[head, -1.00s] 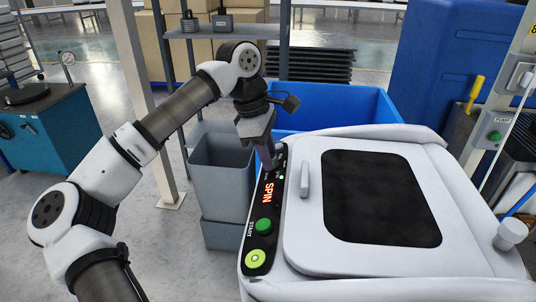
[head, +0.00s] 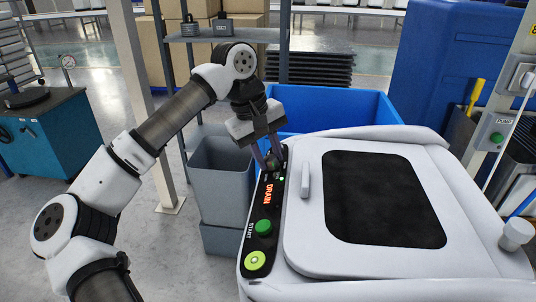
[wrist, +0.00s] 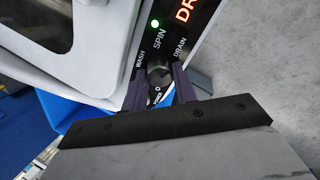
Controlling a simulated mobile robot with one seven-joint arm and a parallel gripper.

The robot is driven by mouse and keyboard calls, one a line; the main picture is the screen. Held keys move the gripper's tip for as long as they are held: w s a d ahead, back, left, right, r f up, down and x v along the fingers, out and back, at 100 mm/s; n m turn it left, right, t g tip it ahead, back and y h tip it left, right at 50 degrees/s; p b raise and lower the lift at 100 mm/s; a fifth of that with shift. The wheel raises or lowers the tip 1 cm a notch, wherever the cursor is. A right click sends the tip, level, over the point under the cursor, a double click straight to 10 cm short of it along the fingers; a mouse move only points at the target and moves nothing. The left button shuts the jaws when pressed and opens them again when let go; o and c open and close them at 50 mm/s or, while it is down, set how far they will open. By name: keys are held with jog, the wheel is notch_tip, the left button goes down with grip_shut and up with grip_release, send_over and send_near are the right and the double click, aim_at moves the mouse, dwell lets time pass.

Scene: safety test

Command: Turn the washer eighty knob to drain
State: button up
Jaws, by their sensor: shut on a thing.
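The washer (head: 462,262) is a white machine with a dark window in its lid and a black control panel along its left side. Its display (head: 268,193) reads DRAIN in red. The round dark knob (wrist: 159,74) sits at the panel's far end, with WASH, SPIN and DRAIN printed around it. My gripper (head: 272,158) is shut on the knob from above, one finger on each side, as the wrist view (wrist: 161,76) also shows. The fingers partly hide the knob, and I cannot make out its pointer mark.
A green START button (head: 263,227) and a yellow-green button (head: 255,261) lie nearer on the panel. Grey bins (head: 222,180) stand left of the washer, and a blue bin (head: 345,108) behind it. A metal post (head: 150,110) rises behind my arm.

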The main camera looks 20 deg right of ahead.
jog(key=shift+m, duration=0.6)
jog(key=o, duration=1)
jog(key=v, duration=1.3)
jog(key=shift+a+r+p, duration=0.1)
jog(key=shift+r+p, duration=0.25)
jog(key=shift+r, duration=0.05)
